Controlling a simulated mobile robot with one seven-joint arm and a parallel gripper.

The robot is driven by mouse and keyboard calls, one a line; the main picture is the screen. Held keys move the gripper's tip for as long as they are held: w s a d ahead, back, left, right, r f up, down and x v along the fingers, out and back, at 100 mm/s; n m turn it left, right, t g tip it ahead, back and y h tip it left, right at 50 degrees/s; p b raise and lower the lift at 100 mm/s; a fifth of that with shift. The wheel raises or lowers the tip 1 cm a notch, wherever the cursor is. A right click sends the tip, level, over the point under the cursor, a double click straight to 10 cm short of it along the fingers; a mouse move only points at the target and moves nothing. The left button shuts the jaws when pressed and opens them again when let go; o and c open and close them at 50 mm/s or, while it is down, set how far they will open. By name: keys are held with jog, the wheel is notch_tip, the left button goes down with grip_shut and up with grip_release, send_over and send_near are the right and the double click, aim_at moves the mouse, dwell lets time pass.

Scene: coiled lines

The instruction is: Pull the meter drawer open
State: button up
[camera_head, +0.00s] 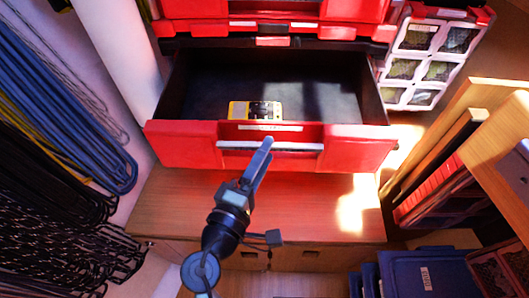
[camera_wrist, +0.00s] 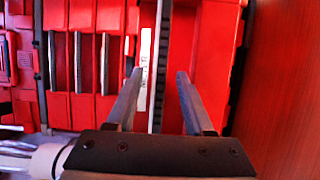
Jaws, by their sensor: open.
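The meter drawer (camera_head: 185,144) is a red-fronted drawer with a dark inside, and it stands pulled out from the red cabinet. A yellow and black meter (camera_head: 240,111) lies in it, just behind the front. A pale bar handle (camera_head: 300,147) runs along the drawer front, under a white label (camera_head: 258,127). My gripper (camera_head: 265,146) is at the middle of the handle. In the wrist view my gripper (camera_wrist: 160,73) is open, its two fingers apart, with the long dark handle (camera_wrist: 157,100) running between them. Whether a finger touches the handle cannot be told.
Other red drawers (camera_head: 270,30) above are shut. Coiled blue, yellow and black lines (camera_head: 60,110) hang at the left. A wooden cabinet top (camera_head: 300,205) lies below the drawer. A wooden shelf unit (camera_head: 450,130) and blue bins (camera_head: 425,270) stand at the right.

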jog(key=v, duration=1.2)
jog(key=shift+s, duration=0.25)
jog(key=shift+a, duration=0.1)
